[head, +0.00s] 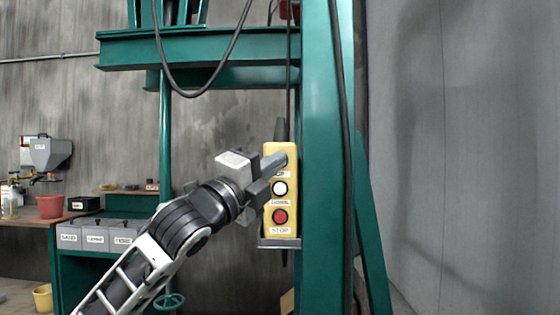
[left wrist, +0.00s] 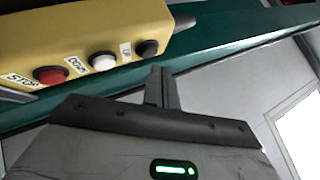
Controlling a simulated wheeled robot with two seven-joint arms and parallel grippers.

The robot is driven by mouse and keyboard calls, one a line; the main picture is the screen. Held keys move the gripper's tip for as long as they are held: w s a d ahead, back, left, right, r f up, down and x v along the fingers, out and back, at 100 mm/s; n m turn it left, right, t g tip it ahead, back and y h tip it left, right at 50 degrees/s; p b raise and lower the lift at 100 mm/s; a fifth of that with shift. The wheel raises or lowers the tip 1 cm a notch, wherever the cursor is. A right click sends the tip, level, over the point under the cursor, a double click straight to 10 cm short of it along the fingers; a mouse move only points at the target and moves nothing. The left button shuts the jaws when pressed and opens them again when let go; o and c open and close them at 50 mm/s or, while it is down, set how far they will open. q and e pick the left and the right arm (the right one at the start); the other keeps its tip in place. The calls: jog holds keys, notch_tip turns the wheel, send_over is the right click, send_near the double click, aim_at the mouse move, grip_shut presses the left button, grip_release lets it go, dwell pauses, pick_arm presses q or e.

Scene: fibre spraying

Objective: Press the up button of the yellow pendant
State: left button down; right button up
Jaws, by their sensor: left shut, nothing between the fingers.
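The yellow pendant (head: 270,206) hangs upright on a cable against the green post, with its foot in a grey holder. It has a red STOP button (head: 280,216) at the bottom and a white DOWN button (head: 280,188) above it. The black UP button (left wrist: 147,48) shows in the left wrist view; in the head view my fingers hide it. My left gripper (head: 281,160) is shut and empty, its fingertips in front of the pendant's upper part. In the left wrist view, the fingertips (left wrist: 158,72) appear close to the UP button; I cannot tell whether they touch. My right gripper is out of view.
The green post (head: 320,180) stands right behind the pendant. A dark cable (head: 345,150) runs down it. Grey labelled bins (head: 95,236) and a red bucket (head: 51,206) are at the left. A bare grey wall (head: 450,150) fills the right.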

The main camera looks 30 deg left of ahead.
pick_arm(q)
jog(key=shift+w+a+p, duration=0.25)
jog(key=shift+w+p, duration=0.05)
jog(key=shift+w, duration=0.05)
jog(key=shift+w+a+p, duration=0.35)
jog(key=shift+w+p, duration=0.05)
jog(key=shift+w, duration=0.15)
dwell(1.1)
jog(key=shift+s, duration=0.1)
dwell(0.4)
jog(key=shift+s+d, duration=0.55)
jog(key=shift+s, duration=0.25)
jog(key=shift+s+d+b, duration=0.2)
jog(key=shift+s+d, duration=0.25)
jog(key=shift+s, duration=0.25)
jog(key=shift+s+d+b, duration=0.25)
jog(key=shift+s+d, duration=0.2)
jog(key=shift+s, duration=0.3)
jog(key=shift+s+d+b, duration=0.2)
jog(key=shift+s+d, duration=0.25)
jog(key=shift+s, duration=0.25)
